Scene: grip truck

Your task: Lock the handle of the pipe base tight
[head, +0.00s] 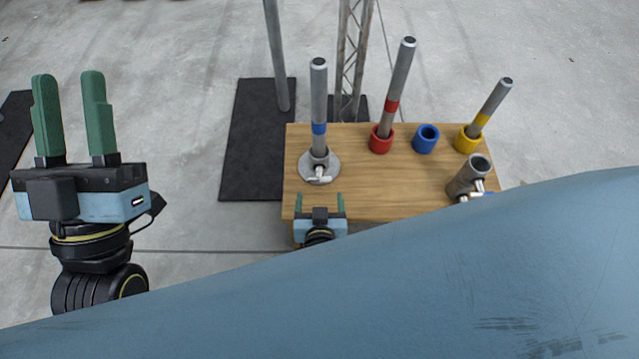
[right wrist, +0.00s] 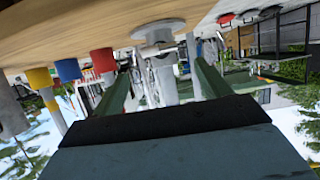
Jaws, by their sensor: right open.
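The grey metal pipe base (head: 307,172) stands on the left part of the wooden table, with a blue-banded pipe (head: 319,95) upright in it. Its small silver handle (head: 320,178) is at the front of the base, facing me. My right gripper (head: 319,201) is open and empty at the table's front edge, just in front of the handle and apart from it. In the right wrist view, which is upside down, the pipe base (right wrist: 158,30) and handle (right wrist: 157,48) appear beyond the green fingers. My left gripper (head: 68,85) is open and empty, far left of the table.
The wooden table (head: 350,197) also holds a red holder (head: 381,143) and a yellow holder (head: 466,141) with pipes, an empty blue holder (head: 426,139), and another grey base (head: 470,176). A black mat (head: 250,150) lies left of the table. My blue body hides the lower right.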

